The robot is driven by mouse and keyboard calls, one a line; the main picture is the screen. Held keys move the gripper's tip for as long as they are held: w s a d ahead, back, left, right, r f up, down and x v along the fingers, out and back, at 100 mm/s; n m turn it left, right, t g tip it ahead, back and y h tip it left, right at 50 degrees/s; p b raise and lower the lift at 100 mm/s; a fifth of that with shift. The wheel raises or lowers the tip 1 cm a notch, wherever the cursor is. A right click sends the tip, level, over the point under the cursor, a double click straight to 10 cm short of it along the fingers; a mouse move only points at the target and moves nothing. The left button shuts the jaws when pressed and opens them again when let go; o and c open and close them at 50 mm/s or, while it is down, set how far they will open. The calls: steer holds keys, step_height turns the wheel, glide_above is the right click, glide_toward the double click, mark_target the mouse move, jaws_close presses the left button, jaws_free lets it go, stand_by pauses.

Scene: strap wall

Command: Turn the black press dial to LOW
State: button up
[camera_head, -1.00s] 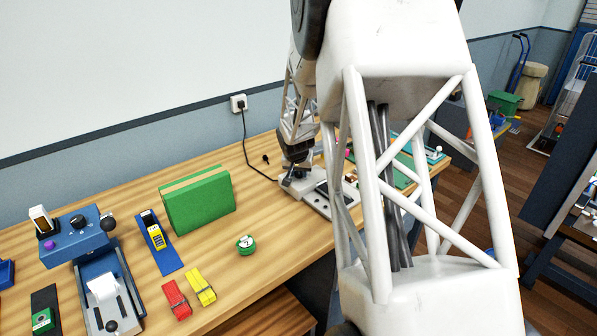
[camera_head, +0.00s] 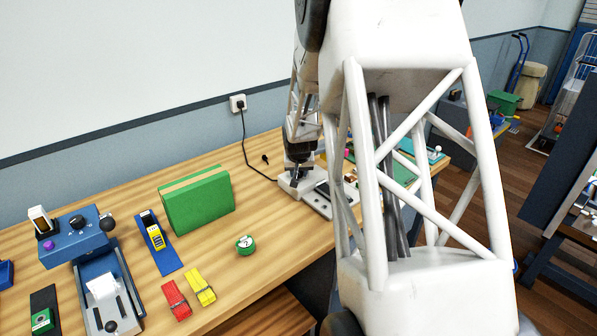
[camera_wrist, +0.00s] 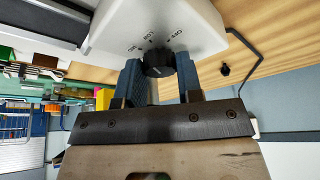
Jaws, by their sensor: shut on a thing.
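The black press dial (camera_wrist: 157,63) sits on the face of a white press (camera_wrist: 150,22) in the wrist view. Small printed marks surround it; one looks like OFF and another like LOW. The dial's pointer is too small to read. My gripper (camera_wrist: 160,72) has its two blue fingers on either side of the dial, shut on it. In the head view my gripper (camera_head: 299,172) is at the white press (camera_head: 317,205) on the bench, and the dial is hidden there.
A black cable runs from the press to the wall socket (camera_head: 238,104). A blue machine (camera_head: 78,235) stands at far left.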

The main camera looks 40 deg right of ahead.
steer(key=o, duration=0.9)
steer(key=shift+v, duration=3.55)
steer(key=shift+s+r, duration=0.1)
steer(key=shift+r, duration=0.2)
